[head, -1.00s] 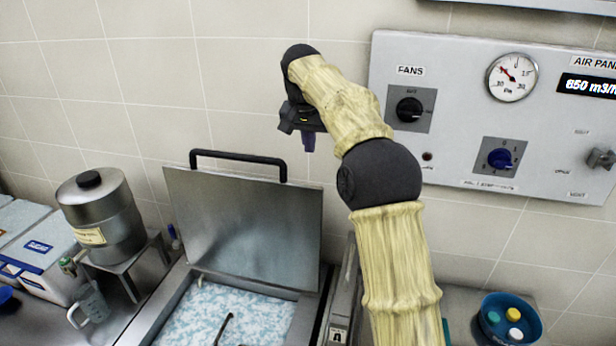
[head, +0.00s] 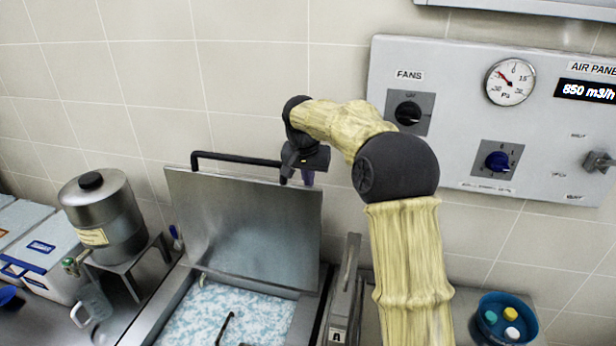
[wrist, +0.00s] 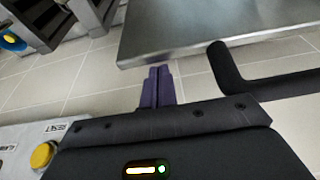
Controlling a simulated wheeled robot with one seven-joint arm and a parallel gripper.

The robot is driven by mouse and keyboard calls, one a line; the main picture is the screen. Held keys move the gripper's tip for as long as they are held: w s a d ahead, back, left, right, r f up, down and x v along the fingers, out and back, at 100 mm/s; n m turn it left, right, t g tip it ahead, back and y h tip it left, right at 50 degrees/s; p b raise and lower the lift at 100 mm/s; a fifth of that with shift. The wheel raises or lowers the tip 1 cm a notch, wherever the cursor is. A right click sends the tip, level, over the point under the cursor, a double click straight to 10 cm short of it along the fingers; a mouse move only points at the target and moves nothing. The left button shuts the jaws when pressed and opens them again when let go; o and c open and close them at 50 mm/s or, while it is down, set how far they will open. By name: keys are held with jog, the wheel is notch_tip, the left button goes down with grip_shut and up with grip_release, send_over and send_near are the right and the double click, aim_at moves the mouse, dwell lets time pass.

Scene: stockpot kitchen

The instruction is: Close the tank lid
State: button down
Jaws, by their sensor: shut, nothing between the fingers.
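The tank lid (head: 245,232) is a flat metal plate standing open and nearly upright at the back of the tank. It has a black bar handle (head: 238,157) along its top edge. The tank (head: 186,300) below is open, with blue and white foamy contents. My gripper (head: 296,180) is near the lid's upper right corner, by the handle's right end. In the wrist view, my gripper's purple fingers (wrist: 158,86) are together and empty. The lid's edge (wrist: 190,45) and the handle (wrist: 245,82) show to their right, apart from the fingers.
A metal urn (head: 103,215) on a stand and a glass mug (head: 93,303) are left of the tank. A wall panel (head: 460,120) with knobs and a gauge is at right. A blue tub (head: 503,322) with coloured caps stands at lower right.

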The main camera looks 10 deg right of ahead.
jog(key=shift+s+a, duration=0.1)
jog(key=shift+s, duration=0.1)
jog(key=shift+a+f+b, duration=0.1)
jog(key=shift+f+b, duration=0.05)
jog(key=shift+b, duration=0.4)
